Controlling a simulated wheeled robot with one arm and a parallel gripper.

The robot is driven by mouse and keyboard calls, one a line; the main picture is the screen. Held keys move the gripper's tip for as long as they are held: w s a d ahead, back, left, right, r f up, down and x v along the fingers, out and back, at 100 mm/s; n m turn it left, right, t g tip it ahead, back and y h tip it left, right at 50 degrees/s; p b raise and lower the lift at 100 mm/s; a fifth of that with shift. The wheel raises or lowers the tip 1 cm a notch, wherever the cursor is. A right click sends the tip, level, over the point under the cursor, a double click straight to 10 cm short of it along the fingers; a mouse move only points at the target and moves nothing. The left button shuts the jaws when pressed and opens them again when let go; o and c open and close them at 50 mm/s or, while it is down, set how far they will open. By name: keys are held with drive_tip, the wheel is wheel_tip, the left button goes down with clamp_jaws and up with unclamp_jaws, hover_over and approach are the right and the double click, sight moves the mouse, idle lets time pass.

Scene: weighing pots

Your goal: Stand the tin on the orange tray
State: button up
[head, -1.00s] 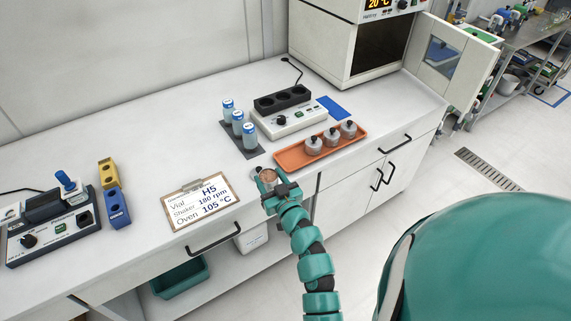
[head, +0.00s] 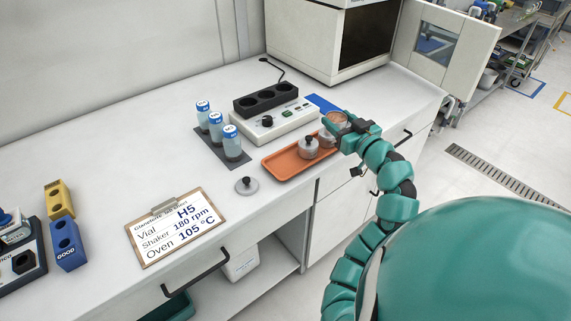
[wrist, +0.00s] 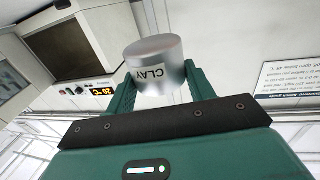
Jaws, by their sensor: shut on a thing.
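A silver tin labelled CLAY (wrist: 153,52) is between the fingers of my gripper (wrist: 158,82) in the wrist view. In the head view the tin (head: 336,118) shows its open top with brown contents. My gripper (head: 343,127) is shut on it at the right end of the orange tray (head: 284,171). Whether the tin touches the tray is hidden by my gripper. A lidded tin (head: 308,147) stands on the tray to the left, with another partly hidden behind it. The tray's right end is mostly covered by my arm.
A grey lid (head: 246,186) lies on the bench left of the tray. Several blue-capped vials (head: 216,126) stand on a dark mat behind. A white shaker with a black block (head: 265,100) stands behind the tray. A clipboard (head: 178,227) lies at front left. The oven door (head: 440,48) hangs open.

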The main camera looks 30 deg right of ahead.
drive_tip(key=w+a+f+p, duration=0.2)
drive_tip(key=w+a+f, duration=0.25)
drive_tip(key=a, duration=0.35)
hover_over(289, 168)
drive_tip(key=f, duration=0.2)
drive_tip(key=f+p, duration=0.1)
drive_tip(key=f, duration=0.1)
drive_tip(key=shift+s+d, duration=0.3)
drive_tip(key=shift+d, duration=0.05)
drive_tip(key=f, duration=0.3)
drive_tip(key=shift+w+a+f, duration=0.2)
drive_tip(key=shift+w+a, duration=0.05)
drive_tip(key=shift+a, duration=0.15)
drive_tip(key=shift+f, duration=0.35)
drive_tip(key=shift+f+b, duration=0.15)
drive_tip(key=shift+b, duration=0.15)
drive_tip(key=o, duration=0.6)
drive_tip(key=shift+o, duration=0.8)
